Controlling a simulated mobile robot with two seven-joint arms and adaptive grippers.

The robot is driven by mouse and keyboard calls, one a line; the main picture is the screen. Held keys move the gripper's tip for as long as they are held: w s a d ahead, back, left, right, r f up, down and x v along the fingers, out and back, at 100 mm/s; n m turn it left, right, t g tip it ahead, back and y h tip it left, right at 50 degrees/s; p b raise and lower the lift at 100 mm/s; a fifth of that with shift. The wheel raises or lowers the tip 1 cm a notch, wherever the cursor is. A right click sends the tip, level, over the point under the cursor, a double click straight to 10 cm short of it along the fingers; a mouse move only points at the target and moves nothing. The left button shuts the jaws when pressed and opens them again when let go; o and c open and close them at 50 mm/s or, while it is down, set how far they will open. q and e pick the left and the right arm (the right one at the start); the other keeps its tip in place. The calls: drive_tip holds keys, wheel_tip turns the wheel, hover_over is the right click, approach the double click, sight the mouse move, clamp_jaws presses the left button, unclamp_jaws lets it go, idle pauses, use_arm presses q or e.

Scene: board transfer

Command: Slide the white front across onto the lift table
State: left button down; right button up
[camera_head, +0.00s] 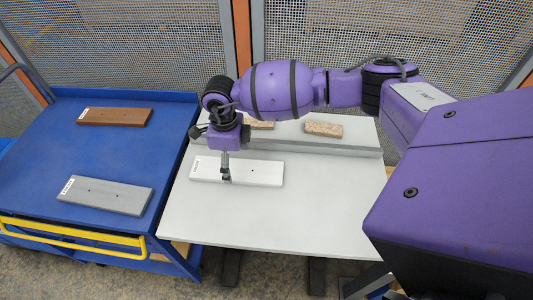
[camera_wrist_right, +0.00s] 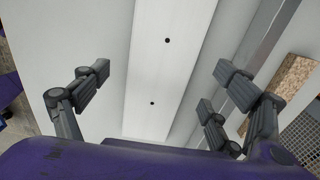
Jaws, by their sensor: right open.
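The white front (camera_head: 262,173) is a long flat white board with small dark holes and a label at its left end. It lies flat on a light grey table (camera_head: 300,215), near the table's left edge. My right gripper (camera_head: 226,176) is over the board, left of its middle, fingers pointing down. In the right wrist view the white front (camera_wrist_right: 168,70) runs between the spread fingers of the right gripper (camera_wrist_right: 161,80), with gaps on both sides. Whether the fingertips reach board height is unclear. My left gripper is out of view.
A blue table (camera_head: 110,162) with a yellow handle (camera_head: 75,232) stands close on the left. It carries a brown board (camera_head: 115,117) and a grey board (camera_head: 106,195), with bare surface between. Chipboard pieces (camera_head: 323,129) lie on a raised ledge (camera_head: 350,145) behind the white front.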

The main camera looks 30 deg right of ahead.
sight(233, 169)
wheel_tip(233, 169, up, 11)
idle(0.3)
drive_tip(key=shift+f, duration=0.15)
idle(0.3)
